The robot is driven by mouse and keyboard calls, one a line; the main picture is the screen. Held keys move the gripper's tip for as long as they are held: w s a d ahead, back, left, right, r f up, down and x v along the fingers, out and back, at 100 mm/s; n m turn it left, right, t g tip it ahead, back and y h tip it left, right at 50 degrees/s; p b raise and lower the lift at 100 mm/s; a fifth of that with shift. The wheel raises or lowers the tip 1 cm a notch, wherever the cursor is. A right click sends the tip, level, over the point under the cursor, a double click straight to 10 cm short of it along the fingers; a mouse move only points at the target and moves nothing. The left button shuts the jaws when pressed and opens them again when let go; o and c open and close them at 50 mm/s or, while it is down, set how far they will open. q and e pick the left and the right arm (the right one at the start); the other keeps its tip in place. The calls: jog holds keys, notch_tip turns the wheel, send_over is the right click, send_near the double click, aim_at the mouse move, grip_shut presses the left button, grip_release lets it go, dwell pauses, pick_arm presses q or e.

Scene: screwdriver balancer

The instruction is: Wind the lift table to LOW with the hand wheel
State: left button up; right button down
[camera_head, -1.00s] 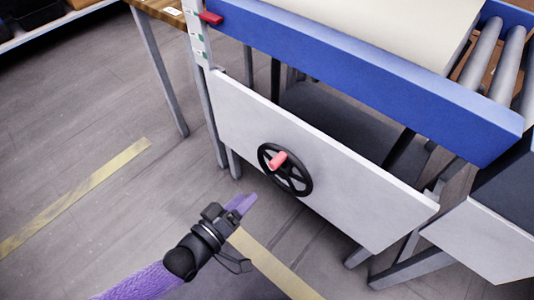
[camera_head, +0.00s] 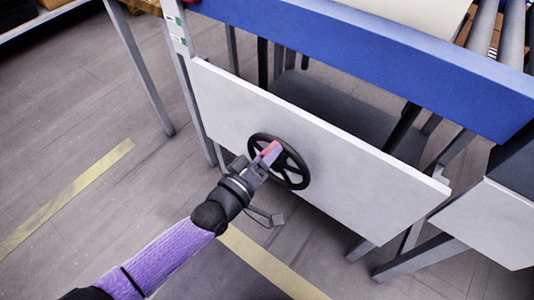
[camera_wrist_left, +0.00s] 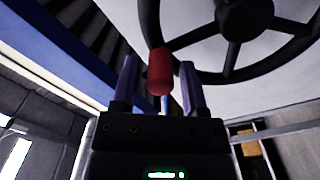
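The black hand wheel (camera_head: 298,180) is on the front of the white panel (camera_head: 350,180), with spokes and a red handle (camera_head: 271,152). My left gripper (camera_head: 264,158) is at the handle on the wheel's upper left. In the left wrist view the red handle (camera_wrist_left: 160,72) stands between the two fingers of my left gripper (camera_wrist_left: 160,85), with a gap on each side, so it looks open around the handle. The wheel (camera_wrist_left: 240,20) fills the top right there. The lift table's blue frame (camera_head: 370,60) is above the panel. My right gripper is not in view.
A grey post with green-marked labels (camera_head: 178,35) stands at the panel's left end. Metal rollers (camera_head: 485,30) are at the top right. Another white panel (camera_head: 490,225) is at the right. The floor at left, with yellow tape (camera_head: 70,195), is clear.

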pick_arm(q)
grip_shut()
dwell(1.2)
